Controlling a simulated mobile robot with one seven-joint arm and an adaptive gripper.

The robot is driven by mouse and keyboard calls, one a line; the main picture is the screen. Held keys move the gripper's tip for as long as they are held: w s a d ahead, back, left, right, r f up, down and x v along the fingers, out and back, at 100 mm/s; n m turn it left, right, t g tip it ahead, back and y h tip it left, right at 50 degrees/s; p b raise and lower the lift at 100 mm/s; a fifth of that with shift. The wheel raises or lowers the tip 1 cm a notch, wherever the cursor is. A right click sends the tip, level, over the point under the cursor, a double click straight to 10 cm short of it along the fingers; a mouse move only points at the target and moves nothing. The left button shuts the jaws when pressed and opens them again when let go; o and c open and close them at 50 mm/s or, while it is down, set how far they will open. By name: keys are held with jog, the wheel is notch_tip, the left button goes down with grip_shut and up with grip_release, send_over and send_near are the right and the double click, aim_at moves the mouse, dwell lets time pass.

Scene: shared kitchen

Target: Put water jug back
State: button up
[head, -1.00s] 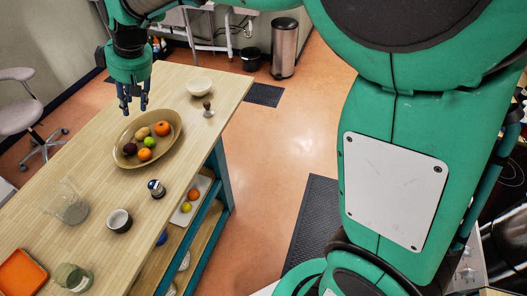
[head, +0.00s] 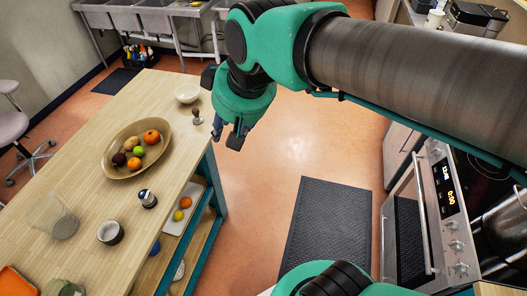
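My gripper (head: 227,137) hangs fingers-down beyond the island's right edge, over the floor, well away from the jug. Its fingers are apart with nothing between them.
An oven (head: 410,235) stands at right.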

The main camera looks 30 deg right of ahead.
jog(key=s+d+f+m, duration=0.1)
jog(key=s+d, duration=0.1)
jog(key=s, duration=0.2)
jog(key=s+d+f+m+h, duration=0.1)
jog(key=s+d+f, duration=0.1)
jog(key=s, duration=0.3)
jog(key=shift+s+d+f, duration=0.15)
jog(key=shift+d+f, duration=0.05)
jog(key=shift+d, duration=0.1)
notch_tip(320, 180, down, 3)
jog(key=b, duration=0.3)
